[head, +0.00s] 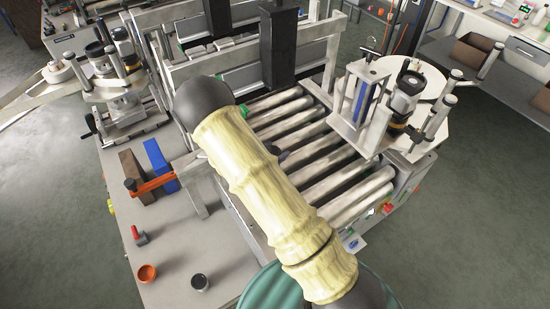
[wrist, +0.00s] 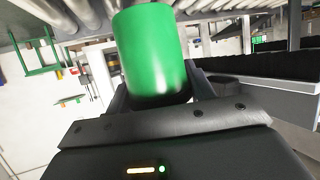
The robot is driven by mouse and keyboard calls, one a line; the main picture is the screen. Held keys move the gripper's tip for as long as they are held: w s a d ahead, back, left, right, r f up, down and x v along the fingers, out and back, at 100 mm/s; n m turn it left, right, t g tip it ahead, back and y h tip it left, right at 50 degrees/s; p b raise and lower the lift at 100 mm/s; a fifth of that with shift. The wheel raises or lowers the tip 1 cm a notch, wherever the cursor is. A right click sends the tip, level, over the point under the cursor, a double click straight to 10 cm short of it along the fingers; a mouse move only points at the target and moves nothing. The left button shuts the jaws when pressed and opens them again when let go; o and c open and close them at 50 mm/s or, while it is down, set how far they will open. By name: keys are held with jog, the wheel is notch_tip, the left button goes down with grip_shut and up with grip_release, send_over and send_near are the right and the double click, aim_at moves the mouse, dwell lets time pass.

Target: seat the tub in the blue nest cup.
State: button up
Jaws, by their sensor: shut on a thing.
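A bright green tub (wrist: 153,52) fills the upper middle of the wrist view. My gripper (wrist: 158,92) is shut on it, with one dark finger on each side of its lower part. The tub points away from the palm, and rollers show behind it. In the head view my own pale arm hides most of my gripper and the tub. I cannot make out a blue nest cup for certain in either view.
The roller conveyor (head: 322,165) lies under and beside my arm, with a labeller (head: 395,100) at its right.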

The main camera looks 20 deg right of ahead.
jog(key=shift+f+p, duration=0.65)
jog(key=shift+f, duration=1.4)
jog(key=shift+f, duration=0.2)
jog(key=o, duration=1.1)
jog(key=shift+r, duration=0.2)
